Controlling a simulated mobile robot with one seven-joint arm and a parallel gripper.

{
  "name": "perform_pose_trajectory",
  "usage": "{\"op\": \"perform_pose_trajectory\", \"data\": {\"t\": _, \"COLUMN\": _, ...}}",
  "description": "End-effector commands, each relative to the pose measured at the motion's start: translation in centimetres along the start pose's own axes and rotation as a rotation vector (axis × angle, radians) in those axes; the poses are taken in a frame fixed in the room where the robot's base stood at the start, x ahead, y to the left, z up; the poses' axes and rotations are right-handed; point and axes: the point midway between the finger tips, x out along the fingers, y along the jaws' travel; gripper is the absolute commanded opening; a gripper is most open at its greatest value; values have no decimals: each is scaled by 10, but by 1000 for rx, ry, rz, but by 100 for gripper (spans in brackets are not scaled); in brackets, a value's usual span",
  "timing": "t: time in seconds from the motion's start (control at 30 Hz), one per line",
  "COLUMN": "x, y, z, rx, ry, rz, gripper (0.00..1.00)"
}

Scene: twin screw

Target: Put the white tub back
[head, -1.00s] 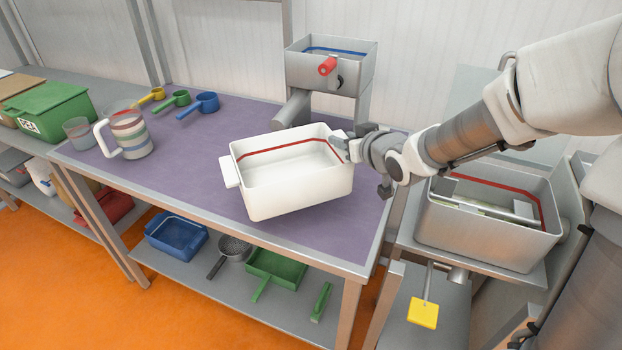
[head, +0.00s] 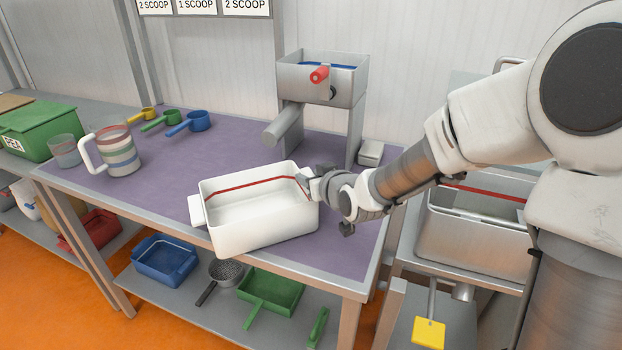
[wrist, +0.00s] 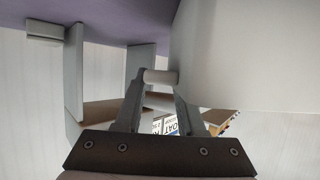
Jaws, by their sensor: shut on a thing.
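The white tub (head: 252,228) is an open rectangular container with a red line inside and a handle at each end. In the head view it is over the front of the purple table top (head: 170,165), slightly tilted. I cannot tell whether it touches the table. My gripper (head: 305,178) is shut on the tub's right-hand handle. In the wrist view my gripper (wrist: 160,88) has its fingers closed around the pale handle, with the tub's wall (wrist: 245,55) filling the right side. The tub looks empty.
A steel hopper machine (head: 322,80) with a red knob and a spout stands behind the tub. A striped jug (head: 120,152) and coloured scoops (head: 187,122) are at the left. A steel bin (head: 470,240) is on the right. Table room is clear left of the tub.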

Motion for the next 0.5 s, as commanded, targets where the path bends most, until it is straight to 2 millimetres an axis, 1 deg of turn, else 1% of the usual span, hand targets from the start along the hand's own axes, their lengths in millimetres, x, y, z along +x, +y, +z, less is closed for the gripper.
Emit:
{"op": "perform_pose_trajectory", "data": {"t": 0.1, "x": 1, "y": 0, "z": 2, "rx": 1, "ry": 1, "rz": 0, "gripper": 0}}
{"op": "perform_pose_trajectory", "data": {"t": 0.13, "x": 1, "y": 0, "z": 2, "rx": 0, "ry": 0, "rz": 0, "gripper": 40}}
{"op": "perform_pose_trajectory", "data": {"t": 0.2, "x": 0, "y": 0, "z": 1, "rx": 0, "ry": 0, "rz": 0, "gripper": 53}}
{"op": "perform_pose_trajectory", "data": {"t": 0.3, "x": 0, "y": 0, "z": 1, "rx": 0, "ry": 0, "rz": 0, "gripper": 68}}
{"op": "perform_pose_trajectory", "data": {"t": 0.5, "x": 0, "y": 0, "z": 1, "rx": 1, "ry": 0, "rz": 0, "gripper": 68}}
